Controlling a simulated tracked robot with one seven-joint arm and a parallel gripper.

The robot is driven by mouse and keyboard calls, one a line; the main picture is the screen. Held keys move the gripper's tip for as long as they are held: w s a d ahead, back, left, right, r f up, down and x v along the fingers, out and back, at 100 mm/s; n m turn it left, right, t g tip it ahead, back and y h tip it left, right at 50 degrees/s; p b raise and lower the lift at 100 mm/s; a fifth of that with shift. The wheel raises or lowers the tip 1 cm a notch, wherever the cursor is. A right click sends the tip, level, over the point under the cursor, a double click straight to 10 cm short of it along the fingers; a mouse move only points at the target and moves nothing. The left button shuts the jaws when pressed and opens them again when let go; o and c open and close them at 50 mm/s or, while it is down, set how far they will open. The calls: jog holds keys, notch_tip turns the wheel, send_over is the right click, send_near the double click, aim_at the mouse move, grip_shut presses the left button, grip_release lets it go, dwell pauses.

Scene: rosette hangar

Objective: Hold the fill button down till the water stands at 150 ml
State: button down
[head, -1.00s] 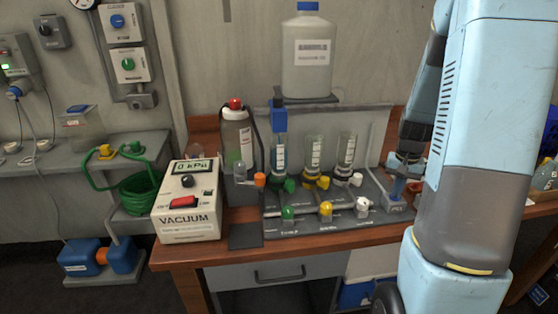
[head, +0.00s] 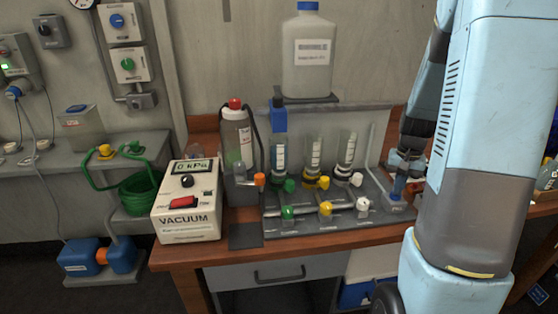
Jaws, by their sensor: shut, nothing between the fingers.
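The small grey block (head: 397,207) at the right end of the grey bench rig has a label that looks like "FILL"; its button is hidden behind my fingertips. My gripper (head: 398,190) is shut and empty, its blue tip pointing down onto or just over the block. I cannot tell whether it presses. Three clear graduated tubes stand on the rig: a left one (head: 280,153) under a blue fitting, a middle one (head: 313,155) and a right one (head: 346,150). Their scales and any water level are too small to read.
A large jug (head: 308,55) with a blue cap stands on a shelf behind the tubes. Green, yellow and white knobs line the rig's front. A vacuum box (head: 187,205) reading 0 kPa and a grey bottle (head: 238,140) stand at left. My arm covers the right side.

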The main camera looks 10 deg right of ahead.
jog(key=shift+w+r, duration=0.1)
jog(key=shift+r, duration=2.9)
jog(key=shift+a+r, duration=0.25)
jog(key=shift+r, duration=0.15)
jog(key=s+a+r+n+t, duration=0.5)
jog(key=s+a+r, duration=1.1)
jog(key=s+a, duration=0.1)
jog(key=shift+a+r+n+t, duration=0.3)
jog(key=shift+a+r, duration=0.05)
jog(key=shift+r, duration=0.05)
